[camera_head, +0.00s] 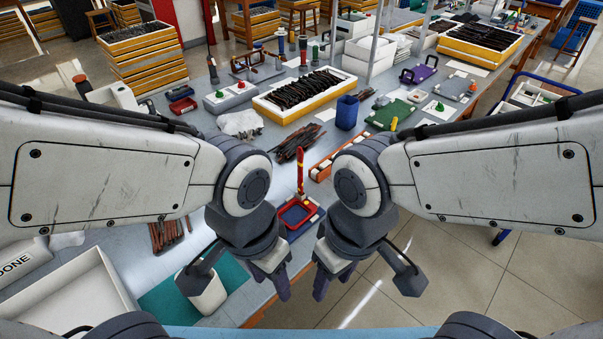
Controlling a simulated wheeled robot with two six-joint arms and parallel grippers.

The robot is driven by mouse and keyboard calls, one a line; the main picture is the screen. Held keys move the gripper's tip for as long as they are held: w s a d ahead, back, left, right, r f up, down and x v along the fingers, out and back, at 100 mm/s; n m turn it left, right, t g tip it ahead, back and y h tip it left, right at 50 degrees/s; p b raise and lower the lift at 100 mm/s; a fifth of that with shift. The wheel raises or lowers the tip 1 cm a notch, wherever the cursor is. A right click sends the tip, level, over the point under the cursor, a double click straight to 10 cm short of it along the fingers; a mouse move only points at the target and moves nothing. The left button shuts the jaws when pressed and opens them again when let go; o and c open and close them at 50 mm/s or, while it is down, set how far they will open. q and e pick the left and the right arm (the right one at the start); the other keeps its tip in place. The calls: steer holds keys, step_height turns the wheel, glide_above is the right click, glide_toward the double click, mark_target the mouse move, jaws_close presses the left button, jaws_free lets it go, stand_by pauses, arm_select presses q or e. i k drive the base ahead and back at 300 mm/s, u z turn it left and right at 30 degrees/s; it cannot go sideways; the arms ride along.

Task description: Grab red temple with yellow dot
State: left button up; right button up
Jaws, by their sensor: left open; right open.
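A thin red temple (300,165) with yellow on it stands upright in the middle of the table. Its lower end is at a small red-rimmed tray with a blue inside (297,213). My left gripper (277,283) points down in front of the tray and a little to its left, open and empty. My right gripper (325,284) points down in front and to the right, open and empty. Neither gripper touches the temple. The exact place of the yellow dot is too small to tell.
Behind the temple lies a loose pile of dark temples (297,142), with an orange slotted rack (327,163) to its right. A blue bin (347,112) and a yellow crate of dark temples (275,112) stand further back. A white box (75,297) is front left. Floor is open at right.

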mark_target(300, 152)
steer(key=u, duration=1.8)
steer(key=k, duration=0.75)
steer(key=z, duration=0.95)
steer(key=i, duration=0.5)
steer(key=z, duration=0.05)
